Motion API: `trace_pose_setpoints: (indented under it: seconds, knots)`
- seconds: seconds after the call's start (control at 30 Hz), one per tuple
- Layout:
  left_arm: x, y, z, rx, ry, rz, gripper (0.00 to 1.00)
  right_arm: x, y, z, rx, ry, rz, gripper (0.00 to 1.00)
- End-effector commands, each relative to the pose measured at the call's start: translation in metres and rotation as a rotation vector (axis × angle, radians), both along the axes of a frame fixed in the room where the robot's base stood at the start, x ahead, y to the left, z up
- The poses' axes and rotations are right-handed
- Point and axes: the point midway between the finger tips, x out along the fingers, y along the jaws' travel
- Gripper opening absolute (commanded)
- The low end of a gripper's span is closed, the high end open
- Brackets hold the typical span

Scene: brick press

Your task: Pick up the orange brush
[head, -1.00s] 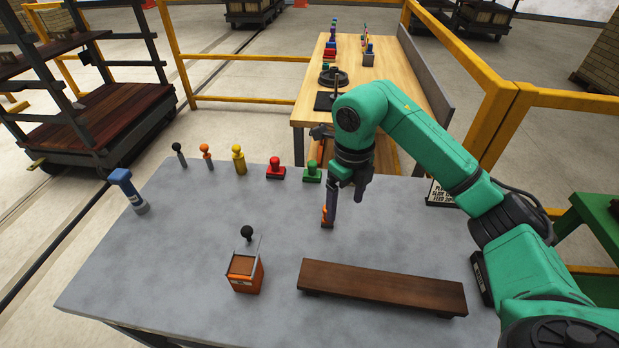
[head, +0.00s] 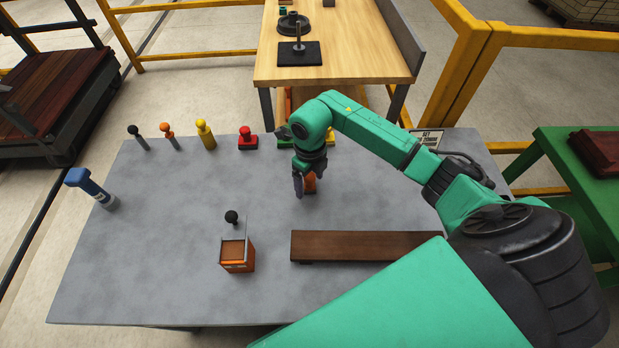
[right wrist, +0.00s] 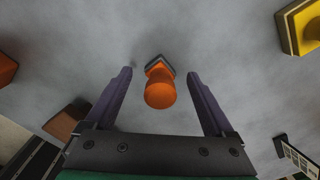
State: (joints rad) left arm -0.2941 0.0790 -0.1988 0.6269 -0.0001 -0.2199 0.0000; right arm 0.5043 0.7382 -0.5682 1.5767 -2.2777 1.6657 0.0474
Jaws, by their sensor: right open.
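The orange brush (head: 311,183) stands on the grey table, partly hidden behind my right gripper (head: 300,188) in the head view. In the right wrist view the brush (right wrist: 160,88) shows from above as a round orange knob over a squarish base with a dark edge. It lies in the gap between the two fingers of my right gripper (right wrist: 160,85), with clear room on both sides. The right gripper is open and points down. I cannot tell how far its tips are above the table. My left gripper is not in view.
An orange box (head: 237,260) and a brown plank (head: 362,245) lie nearer on the table. Red (head: 248,139) and yellow (head: 205,134) knobbed pieces stand along the far edge. The table's left middle is clear.

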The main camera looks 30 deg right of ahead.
Motion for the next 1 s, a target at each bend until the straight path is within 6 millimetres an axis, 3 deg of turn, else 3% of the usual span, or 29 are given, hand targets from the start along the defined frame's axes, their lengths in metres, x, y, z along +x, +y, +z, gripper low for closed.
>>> trace_pose_setpoints:
  seconds: [0.23,0.27,0.4,0.5,0.8,1.0]
  knots:
    - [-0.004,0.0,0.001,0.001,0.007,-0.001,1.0,0.0,0.0,-0.009,-0.002,-0.001,0.0,0.88]
    - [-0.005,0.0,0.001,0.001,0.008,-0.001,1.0,0.0,0.0,-0.009,-0.002,-0.001,0.0,0.84]
    - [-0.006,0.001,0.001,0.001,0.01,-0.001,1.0,0.0,0.0,-0.009,-0.001,0.0,0.0,0.31]
    - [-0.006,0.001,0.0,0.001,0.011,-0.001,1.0,0.0,0.0,-0.009,-0.001,-0.001,0.0,0.0]
    - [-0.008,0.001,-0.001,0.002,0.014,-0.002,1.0,0.001,0.0,-0.004,0.0,-0.003,0.0,0.0]
    - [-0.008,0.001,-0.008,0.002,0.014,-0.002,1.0,0.002,0.0,0.026,-0.001,-0.008,0.001,0.0]
